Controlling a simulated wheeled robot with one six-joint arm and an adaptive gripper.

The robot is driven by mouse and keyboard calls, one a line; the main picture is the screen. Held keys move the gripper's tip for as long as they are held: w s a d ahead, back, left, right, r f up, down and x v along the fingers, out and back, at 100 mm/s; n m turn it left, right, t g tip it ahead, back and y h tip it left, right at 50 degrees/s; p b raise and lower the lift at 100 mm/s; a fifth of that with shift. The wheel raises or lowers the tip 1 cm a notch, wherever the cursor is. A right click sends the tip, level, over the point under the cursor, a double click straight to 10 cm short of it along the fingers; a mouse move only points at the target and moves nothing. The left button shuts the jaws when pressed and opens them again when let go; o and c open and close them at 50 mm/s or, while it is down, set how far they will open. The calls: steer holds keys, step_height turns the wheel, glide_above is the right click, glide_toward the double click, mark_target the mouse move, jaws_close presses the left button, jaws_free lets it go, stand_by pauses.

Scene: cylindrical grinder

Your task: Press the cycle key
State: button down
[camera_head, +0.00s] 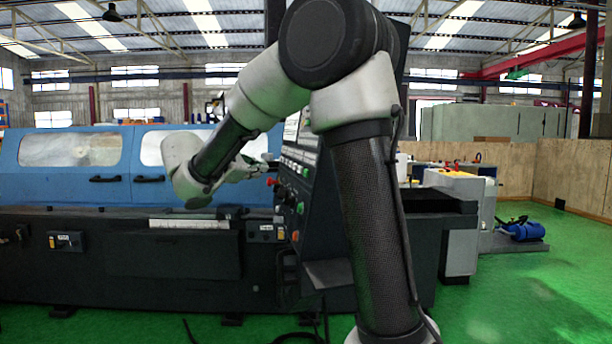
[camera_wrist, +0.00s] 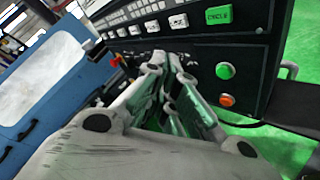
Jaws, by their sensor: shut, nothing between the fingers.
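The cycle key (camera_wrist: 218,15) is a green rectangular key marked CYCLE at the top of the wrist view, at the end of a row of paler keys on the dark control panel (camera_wrist: 252,55). My gripper (camera_wrist: 168,66) is shut and empty in the middle of the wrist view. Its tips appear below and left of the cycle key, over the panel's lower part. I cannot tell whether they touch the panel. In the head view my gripper (camera_head: 264,166) is at the left side of the control panel (camera_head: 322,215); the cycle key cannot be made out there.
A round green button (camera_wrist: 225,71) and an orange button (camera_wrist: 227,99) sit right of my fingers. A red knob (camera_wrist: 116,60) is to their left. The blue grinder (camera_head: 75,190) with handled doors stands behind my gripper. Green floor (camera_head: 545,290) is open at right.

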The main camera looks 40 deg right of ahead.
mark_target(306, 173)
steer(key=shift+d, duration=0.1)
steer(key=s+d+f, duration=0.1)
steer(key=s+d, duration=0.2)
steer(key=d, duration=0.5)
steer(key=shift+f, duration=0.3)
steer(key=shift+s+d, duration=0.1)
stand_by(1.4)
steer(key=shift+s+d+f, duration=0.1)
steer(key=shift+s+d, duration=0.05)
steer(key=shift+d, duration=0.15)
